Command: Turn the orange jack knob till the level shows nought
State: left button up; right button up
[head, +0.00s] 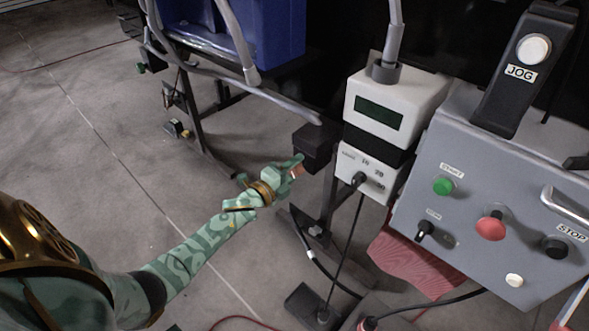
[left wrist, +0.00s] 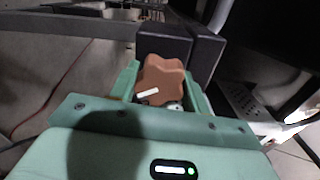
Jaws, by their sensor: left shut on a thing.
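The orange jack knob (left wrist: 160,78) is a lobed, brownish-orange knob with a white mark on its face, in the middle of the left wrist view. My left gripper (left wrist: 165,88) has its green fingers on both sides of the knob and is shut on it. In the head view, my left gripper (head: 292,168) reaches the knob (head: 298,171) below a black block (head: 315,147); the fingers mostly hide the knob there. The level display (head: 379,113) is a dark green screen on a white box, and no figure can be read on it. My right gripper is not in view.
A grey control box (head: 480,200) with start and stop buttons stands at the right, with a JOG switch (head: 525,75) above it. A blue bin (head: 250,30) is at the back. Cables and a black foot pedal (head: 312,308) lie below the display box. Open floor lies at the left.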

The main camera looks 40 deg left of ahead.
pick_arm(q)
jog(key=shift+f, duration=0.15)
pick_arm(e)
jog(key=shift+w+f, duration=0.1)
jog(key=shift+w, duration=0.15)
pick_arm(q)
jog(key=o, duration=1)
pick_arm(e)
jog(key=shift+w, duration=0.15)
pick_arm(q)
jog(key=s+a+p, duration=0.1)
jog(key=s+p, duration=0.3)
jog(key=s, duration=1.2)
jog(key=shift+s, duration=0.2)
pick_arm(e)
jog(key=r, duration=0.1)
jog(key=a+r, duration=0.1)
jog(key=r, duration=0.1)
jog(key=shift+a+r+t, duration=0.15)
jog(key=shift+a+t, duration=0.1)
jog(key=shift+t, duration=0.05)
pick_arm(q)
jog(key=shift+a, duration=0.1)
